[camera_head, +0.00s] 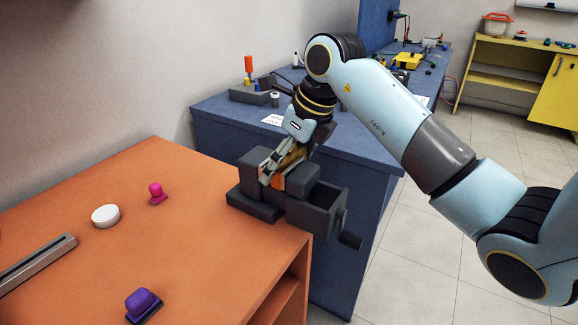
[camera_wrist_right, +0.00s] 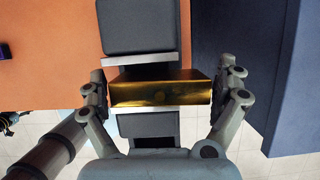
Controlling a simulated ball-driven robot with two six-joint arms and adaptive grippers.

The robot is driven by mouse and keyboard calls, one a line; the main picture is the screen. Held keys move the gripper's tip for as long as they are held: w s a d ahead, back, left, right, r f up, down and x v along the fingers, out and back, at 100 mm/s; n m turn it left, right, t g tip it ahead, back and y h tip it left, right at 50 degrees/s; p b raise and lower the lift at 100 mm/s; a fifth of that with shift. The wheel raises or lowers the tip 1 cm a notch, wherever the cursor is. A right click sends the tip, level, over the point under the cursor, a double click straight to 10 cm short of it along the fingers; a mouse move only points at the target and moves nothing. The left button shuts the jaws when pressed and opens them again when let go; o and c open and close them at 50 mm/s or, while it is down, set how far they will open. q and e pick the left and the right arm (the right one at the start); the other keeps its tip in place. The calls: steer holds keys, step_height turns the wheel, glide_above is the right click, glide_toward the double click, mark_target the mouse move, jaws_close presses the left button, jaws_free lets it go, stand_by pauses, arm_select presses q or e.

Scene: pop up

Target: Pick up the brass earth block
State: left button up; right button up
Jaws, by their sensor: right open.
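The brass earth block (camera_wrist_right: 160,90) is a shiny gold bar between the jaws of a dark grey vise (camera_head: 252,207). In the wrist view it lies crosswise over the vise (camera_wrist_right: 140,28). In the head view it is mostly hidden behind my fingers. My right gripper (camera_head: 274,174) points down at the vise. In the wrist view its open fingers (camera_wrist_right: 162,84) stand at both ends of the block, with small gaps that look clear of it. My left gripper is not in view.
The vise sits at the right edge of the orange table (camera_head: 190,235), its handle (camera_head: 350,240) sticking out. A magenta stamp (camera_head: 156,193), white disc (camera_head: 105,215), purple stamp (camera_head: 143,304) and grey rail (camera_head: 35,262) lie leftward. A blue bench (camera_head: 345,150) stands behind.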

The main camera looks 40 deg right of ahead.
steer(key=c, duration=1.1)
steer(key=shift+c, duration=0.2)
steer(key=shift+r, duration=0.15)
